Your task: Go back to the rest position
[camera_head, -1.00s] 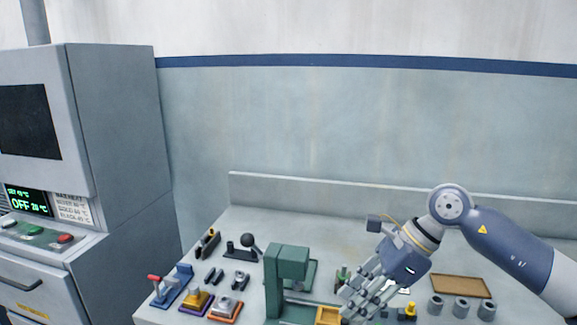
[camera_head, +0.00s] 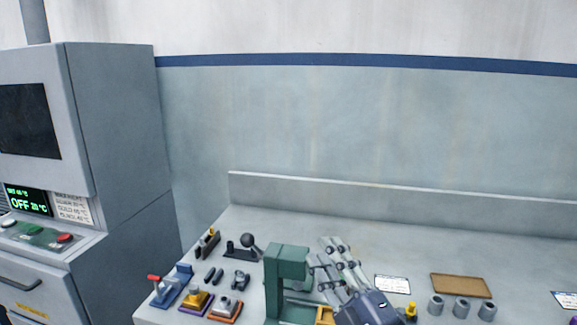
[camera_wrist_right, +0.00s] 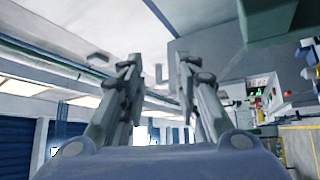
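My right gripper (camera_head: 328,252) is low in the head view, just right of the green press-like fixture (camera_head: 288,262), with its fingers pointing up and away over the bench. In the right wrist view its two fingers (camera_wrist_right: 159,58) stand apart with nothing between them, so it is open and empty. That view looks up at the ceiling and the room. My left gripper is in neither view.
The bench (camera_head: 330,212) has a low back ledge. Small clamps and fixtures, such as a yellow one (camera_head: 196,302), stand at left. Grey cylinders (camera_head: 461,309) and a brown board (camera_head: 460,287) lie at right. A grey cabinet (camera_head: 120,150) stands left of the bench.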

